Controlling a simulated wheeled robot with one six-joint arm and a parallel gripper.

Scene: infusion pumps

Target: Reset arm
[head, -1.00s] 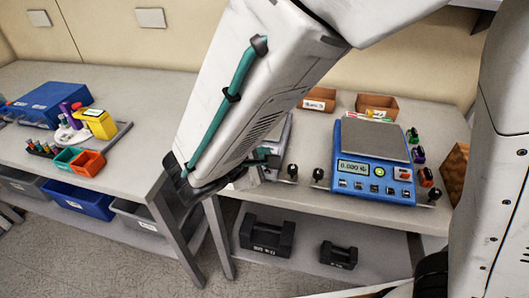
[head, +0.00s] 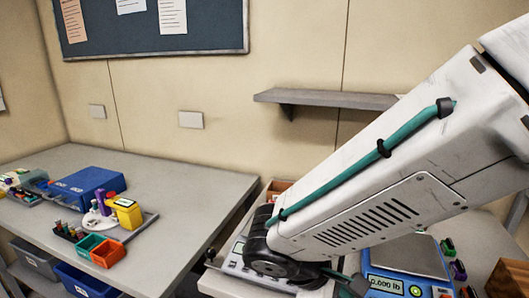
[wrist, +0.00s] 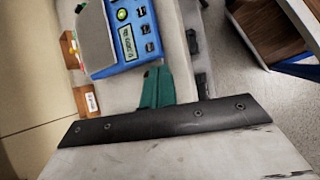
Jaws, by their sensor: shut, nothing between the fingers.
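My gripper (wrist: 157,88) shows in the wrist view as teal fingers, shut and empty, past the dark edge of my own wrist. In the head view my white arm crosses the right half, and its lower end hides most of the gripper. The blue scale (head: 400,284) stands on the right bench, partly behind my arm, and its display reads 0.000 lb. In the wrist view the scale (wrist: 125,42) is close to the fingertips in the picture; I cannot tell the real gap.
The left bench (head: 160,170) holds a blue box (head: 88,190), a yellow container (head: 127,213), a green bin (head: 92,244) and an orange bin (head: 108,254). A grey wall shelf (head: 325,99) is behind my arm. A brown box (head: 508,277) stands at right.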

